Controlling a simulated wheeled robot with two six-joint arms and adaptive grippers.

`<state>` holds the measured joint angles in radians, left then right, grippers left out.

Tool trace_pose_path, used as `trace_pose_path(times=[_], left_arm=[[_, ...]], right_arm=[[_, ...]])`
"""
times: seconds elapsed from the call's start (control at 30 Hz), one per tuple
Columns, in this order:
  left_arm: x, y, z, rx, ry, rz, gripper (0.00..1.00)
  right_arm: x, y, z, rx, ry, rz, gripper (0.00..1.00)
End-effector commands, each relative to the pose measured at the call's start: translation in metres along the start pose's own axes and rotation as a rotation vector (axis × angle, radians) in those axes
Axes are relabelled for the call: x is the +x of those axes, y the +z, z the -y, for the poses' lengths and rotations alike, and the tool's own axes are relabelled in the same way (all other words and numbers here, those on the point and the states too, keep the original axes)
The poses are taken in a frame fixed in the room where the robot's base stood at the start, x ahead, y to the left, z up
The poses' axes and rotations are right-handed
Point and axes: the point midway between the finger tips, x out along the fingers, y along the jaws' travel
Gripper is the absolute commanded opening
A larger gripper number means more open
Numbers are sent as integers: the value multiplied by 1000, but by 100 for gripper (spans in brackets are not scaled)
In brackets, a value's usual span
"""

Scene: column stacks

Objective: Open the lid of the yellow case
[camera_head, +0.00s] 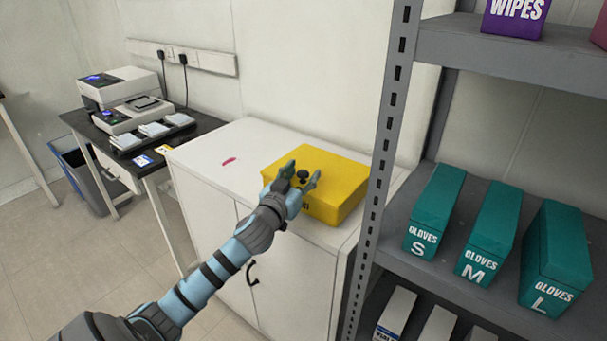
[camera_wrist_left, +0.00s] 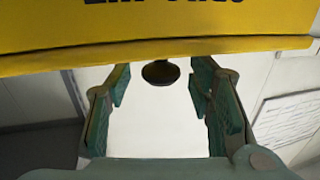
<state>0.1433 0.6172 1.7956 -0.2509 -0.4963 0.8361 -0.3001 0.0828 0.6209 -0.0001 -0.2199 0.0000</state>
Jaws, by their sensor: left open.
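The yellow case (camera_head: 340,172) sits on top of the white cabinet, and its lid looks shut. A black round knob (camera_head: 303,174) shows at the case between my left gripper's fingers. My left gripper (camera_head: 299,176) reaches over the case's near left side with its fingers spread. In the left wrist view the yellow case (camera_wrist_left: 60,30) fills the top with part of some dark lettering. There the black knob (camera_wrist_left: 161,73) hangs below the yellow edge, between the two open green fingers, with gaps on both sides. My right gripper is not in view.
A grey shelf post (camera_head: 385,150) rises close on the right. Teal glove boxes (camera_head: 492,232) stand on the shelf. A dark bench with devices (camera_head: 140,115) is at left.

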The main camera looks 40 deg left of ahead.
Motion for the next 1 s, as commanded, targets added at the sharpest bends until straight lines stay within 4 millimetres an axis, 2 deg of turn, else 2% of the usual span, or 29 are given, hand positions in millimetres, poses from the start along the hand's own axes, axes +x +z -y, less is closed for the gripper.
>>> trace_pose_path(times=[0.1, 0.37, 0.6, 0.67, 1.0], left_arm=[[7, 0, 0, -1, 1, 0, 48], [8, 0, 0, 0, 1, 0, 46], [8, 0, 0, 0, 1, 0, 8], [8, 0, 0, 0, 1, 0, 0], [10, -3, 0, 1, -1, 10, 0]], right_arm=[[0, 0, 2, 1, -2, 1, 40], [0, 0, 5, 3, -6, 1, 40], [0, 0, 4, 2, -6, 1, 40], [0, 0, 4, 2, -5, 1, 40], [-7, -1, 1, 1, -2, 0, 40]])
